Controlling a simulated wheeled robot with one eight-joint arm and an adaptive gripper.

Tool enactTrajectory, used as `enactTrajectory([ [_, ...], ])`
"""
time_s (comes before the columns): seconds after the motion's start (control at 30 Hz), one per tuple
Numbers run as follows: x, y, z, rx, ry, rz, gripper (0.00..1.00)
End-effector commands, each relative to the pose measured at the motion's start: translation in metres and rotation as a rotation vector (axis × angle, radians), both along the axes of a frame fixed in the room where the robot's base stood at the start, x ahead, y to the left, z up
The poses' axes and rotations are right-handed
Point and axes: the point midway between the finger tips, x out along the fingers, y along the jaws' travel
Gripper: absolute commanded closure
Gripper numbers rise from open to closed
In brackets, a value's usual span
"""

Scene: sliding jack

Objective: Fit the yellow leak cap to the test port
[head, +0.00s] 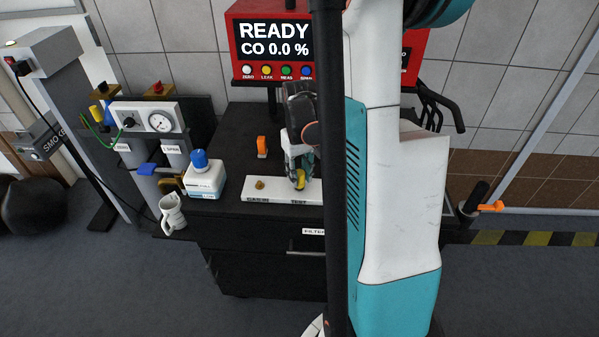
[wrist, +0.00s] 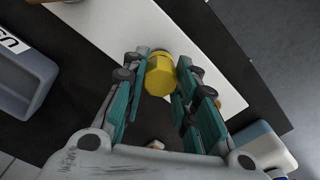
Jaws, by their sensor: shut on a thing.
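The yellow leak cap (head: 301,184) is held by my gripper (head: 299,170) just over the TEST label of the white port block (head: 275,195). In the wrist view the cap (wrist: 160,76) sits between the two fingertips (wrist: 160,78), with the block's white face (wrist: 120,30) behind it. The test port is hidden behind the cap and fingers, so I cannot tell whether the cap touches it or sits on it. A brass fitting (head: 260,184) stands on the left end of the block.
The red analyser (head: 272,42) reads READY, CO 0.0 %. My arm hides the right of the bench.

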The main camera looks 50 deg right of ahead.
Motion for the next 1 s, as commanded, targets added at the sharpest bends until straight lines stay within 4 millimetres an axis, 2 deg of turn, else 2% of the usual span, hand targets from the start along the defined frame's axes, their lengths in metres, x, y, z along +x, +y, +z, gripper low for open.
enactTrajectory([
  [0.43,0.000,0.000,-0.011,0.000,0.000,0.000,0.98],
  [1.0,0.000,0.000,0.006,0.000,0.000,0.000,0.98],
])
